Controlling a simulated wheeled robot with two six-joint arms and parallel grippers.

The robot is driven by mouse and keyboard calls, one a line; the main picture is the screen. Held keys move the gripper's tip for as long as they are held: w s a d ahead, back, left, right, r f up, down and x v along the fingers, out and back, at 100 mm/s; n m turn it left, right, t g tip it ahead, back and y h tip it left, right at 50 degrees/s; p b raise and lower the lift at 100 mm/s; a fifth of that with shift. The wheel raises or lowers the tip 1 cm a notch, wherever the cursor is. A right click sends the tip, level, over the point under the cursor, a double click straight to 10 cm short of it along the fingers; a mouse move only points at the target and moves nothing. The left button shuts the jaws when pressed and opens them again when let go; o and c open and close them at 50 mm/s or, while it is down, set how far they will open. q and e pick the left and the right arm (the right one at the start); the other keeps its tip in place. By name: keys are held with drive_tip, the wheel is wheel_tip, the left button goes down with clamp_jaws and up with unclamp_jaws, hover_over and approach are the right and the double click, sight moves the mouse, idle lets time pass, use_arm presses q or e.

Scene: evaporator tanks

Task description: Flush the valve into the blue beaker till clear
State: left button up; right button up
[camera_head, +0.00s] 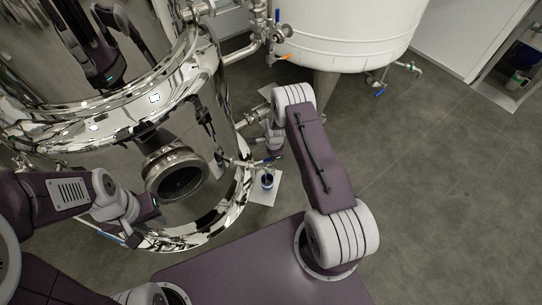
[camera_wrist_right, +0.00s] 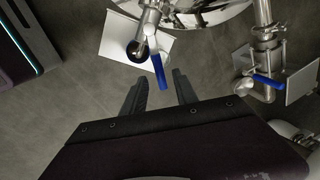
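The blue beaker (camera_head: 268,181) stands on a white sheet (camera_head: 264,193) on the floor beside the steel tank (camera_head: 215,110). In the right wrist view the dark round beaker (camera_wrist_right: 135,51) is partly hidden under a valve with a blue lever handle (camera_wrist_right: 158,72). My right gripper (camera_wrist_right: 160,77) is open; the lever's lower end shows between its fingertips, and I cannot tell whether they touch it. In the head view my right gripper is mostly hidden behind its own arm near the tank. My left gripper (camera_head: 146,222) is in front of the tank, with its finger opening unclear.
A round dark port (camera_head: 178,178) projects from the steel tank near my left gripper. A second blue-handled valve (camera_wrist_right: 268,82) is at the right in the wrist view. A white tank (camera_head: 345,35) stands behind. The grey floor (camera_head: 450,190) at right is clear.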

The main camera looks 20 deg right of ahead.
wheel_tip(320, 180, up, 7)
drive_tip(key=s+p, duration=0.1)
drive_tip(key=p, duration=0.1)
drive_tip(key=shift+s+r+p, duration=0.2)
drive_tip(key=shift+s+p, duration=0.05)
drive_tip(key=shift+p, duration=0.05)
